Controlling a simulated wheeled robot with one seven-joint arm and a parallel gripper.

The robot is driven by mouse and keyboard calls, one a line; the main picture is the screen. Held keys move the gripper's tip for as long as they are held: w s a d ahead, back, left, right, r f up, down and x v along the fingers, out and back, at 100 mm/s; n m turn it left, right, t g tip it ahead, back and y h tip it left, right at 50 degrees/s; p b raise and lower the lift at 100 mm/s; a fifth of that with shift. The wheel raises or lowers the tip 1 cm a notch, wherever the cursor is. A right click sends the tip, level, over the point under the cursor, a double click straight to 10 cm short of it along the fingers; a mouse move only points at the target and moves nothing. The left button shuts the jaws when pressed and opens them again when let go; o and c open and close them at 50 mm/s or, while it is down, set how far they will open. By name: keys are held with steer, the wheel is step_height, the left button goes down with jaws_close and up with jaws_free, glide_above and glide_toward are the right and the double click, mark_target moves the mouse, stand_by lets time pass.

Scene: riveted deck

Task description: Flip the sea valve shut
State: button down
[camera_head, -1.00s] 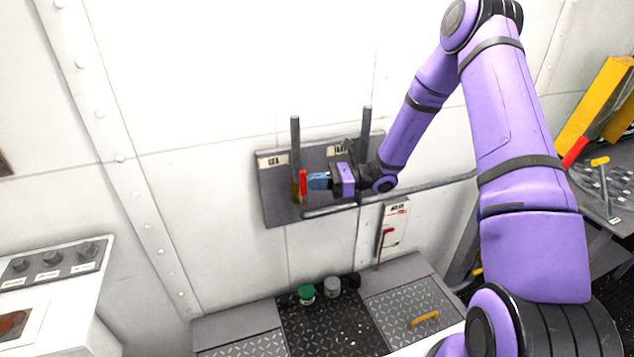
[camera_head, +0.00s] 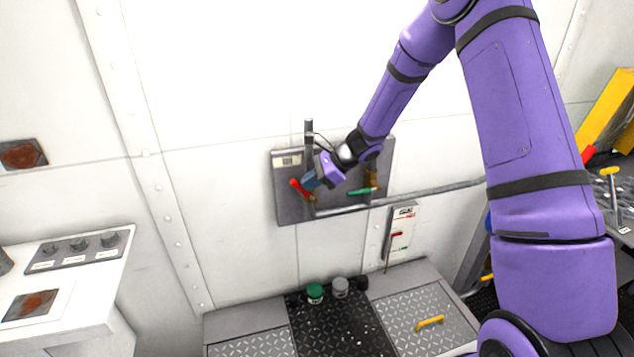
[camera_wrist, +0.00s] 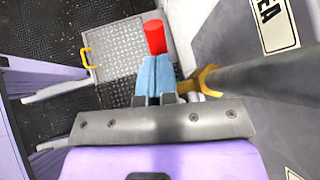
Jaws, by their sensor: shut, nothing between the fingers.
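The sea valve's red lever (camera_head: 300,189) is on the left of the grey wall panel (camera_head: 288,207). It is tilted, its free end up and to the left. The lever's red end also shows in the wrist view (camera_wrist: 154,37), just beyond my fingertips. My gripper (camera_head: 310,181) is shut and empty, its blue fingers right beside the lever; they seem to touch it. In the wrist view the closed fingers (camera_wrist: 153,72) overlap the lever's near part. The brass valve body (camera_wrist: 203,80) is partly hidden behind the fingers and a pipe.
A second valve with a green lever (camera_head: 361,191), lying near level, is to the right on the panel. A grey pipe (camera_head: 430,195) runs along the wall. Below are a green-capped jar (camera_head: 315,292), a grey jar (camera_head: 340,287) and a yellow-handled hatch (camera_head: 430,321).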

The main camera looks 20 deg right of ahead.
mark_target(297, 188)
steer(key=a+h, duration=0.1)
steer(key=h, duration=0.1)
steer(key=a+h, duration=0.1)
steer(key=shift+a+f+h, duration=0.25)
steer(key=shift+f+h, duration=0.15)
steer(key=shift+a+f+n+h, duration=0.3)
steer(key=shift+a+f+h, duration=0.25)
steer(key=shift+h, duration=0.55)
steer(key=h, duration=0.1)
steer(key=a+f+h, duration=0.1)
steer(key=shift+f+h, duration=0.3)
steer(key=shift+h, duration=0.1)
steer(key=shift+s+a+f, duration=0.2)
steer(key=shift+a+f, duration=0.05)
steer(key=shift+f, duration=0.15)
